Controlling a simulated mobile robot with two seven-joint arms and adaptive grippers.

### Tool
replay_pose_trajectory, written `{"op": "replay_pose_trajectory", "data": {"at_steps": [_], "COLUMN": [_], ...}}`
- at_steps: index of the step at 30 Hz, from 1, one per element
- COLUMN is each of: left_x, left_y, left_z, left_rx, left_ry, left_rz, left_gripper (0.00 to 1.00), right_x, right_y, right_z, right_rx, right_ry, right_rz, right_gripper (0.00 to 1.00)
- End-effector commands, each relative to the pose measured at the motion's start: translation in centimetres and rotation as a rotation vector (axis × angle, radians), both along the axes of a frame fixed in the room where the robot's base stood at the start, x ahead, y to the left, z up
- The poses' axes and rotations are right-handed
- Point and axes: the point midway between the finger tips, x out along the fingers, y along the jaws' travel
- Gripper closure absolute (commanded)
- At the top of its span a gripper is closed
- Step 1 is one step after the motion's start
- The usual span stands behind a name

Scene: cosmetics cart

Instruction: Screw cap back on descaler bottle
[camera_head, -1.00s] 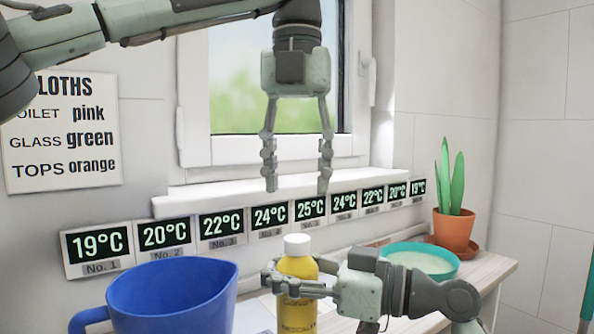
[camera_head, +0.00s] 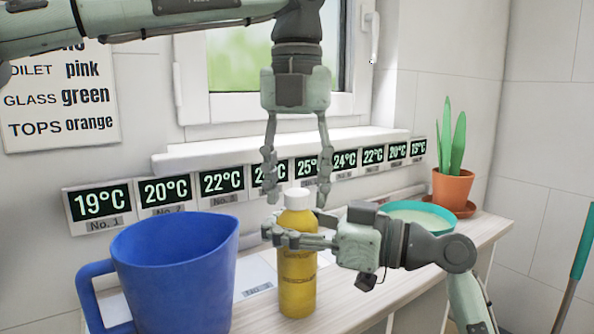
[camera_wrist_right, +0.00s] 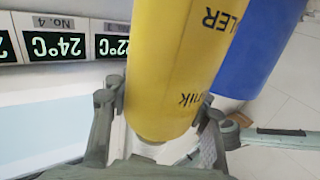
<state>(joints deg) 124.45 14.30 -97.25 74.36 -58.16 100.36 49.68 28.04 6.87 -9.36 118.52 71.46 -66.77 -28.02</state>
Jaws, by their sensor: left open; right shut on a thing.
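The yellow descaler bottle (camera_head: 297,268) stands upright on the cart top, with its white cap (camera_head: 298,198) sitting on the neck. Whether the cap is tight cannot be seen. My right gripper (camera_head: 275,236) is shut around the bottle's upper body from the right. In the right wrist view the bottle (camera_wrist_right: 180,70) fills the space between the two fingers. My left gripper (camera_head: 296,196) points straight down above the bottle. Its fingers are open, one on each side of the cap, with gaps between them and the cap.
A blue jug (camera_head: 172,270) stands left of the bottle. A teal bowl (camera_head: 440,226) and a potted plant (camera_head: 453,190) are at the right. A row of temperature displays (camera_head: 165,190) and a window sill (camera_head: 280,150) lie behind.

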Motion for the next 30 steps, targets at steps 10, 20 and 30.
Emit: {"op": "replay_pose_trajectory", "data": {"at_steps": [10, 20, 30], "left_x": [0.0, 0.0, 0.0], "left_y": [0.0, 0.0, -0.02], "left_z": [0.0, 0.0, -0.13], "left_rx": [0.001, 0.001, -0.001], "left_ry": [0.0, 0.0, 0.003], "left_rz": [0.0, -0.006, -0.607], "left_gripper": [0.73, 1.0, 1.0], "right_x": [0.02, 0.01, 0.01], "right_y": [-0.01, -0.02, -0.02], "right_z": [-0.01, -0.01, -0.01], "right_rx": [0.0, 0.0, 0.0], "right_ry": [0.0, 0.0, 0.0], "right_rz": [0.0, -0.001, 0.0], "right_gripper": [1.0, 1.0, 1.0]}}
